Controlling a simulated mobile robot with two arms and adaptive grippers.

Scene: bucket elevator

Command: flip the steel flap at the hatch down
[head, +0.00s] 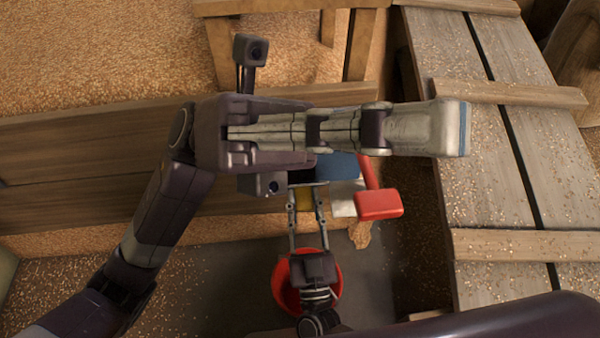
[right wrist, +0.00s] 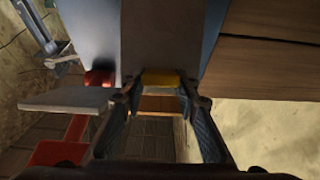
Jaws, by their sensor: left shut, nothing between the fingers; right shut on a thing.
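A pale grey plate (head: 345,197), which looks like the steel flap, shows beside a red part in the head view. It also shows at left in the right wrist view (right wrist: 68,103); I cannot tell its tilt. My left gripper (head: 452,127) is shut and empty, pointing right, up and to the right of the plate in the picture. Its arm hides part of the hatch area. My right gripper (head: 305,188) is shut on a yellow piece (right wrist: 163,79), left of the plate in the head view.
A red bucket (head: 281,284) stands below my right gripper in the picture. A red block-like end (head: 378,204) and a blue part (head: 338,166) are close to the plate. Grain-strewn planks (head: 500,190) fill the right; a wooden beam (head: 90,150) crosses the left.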

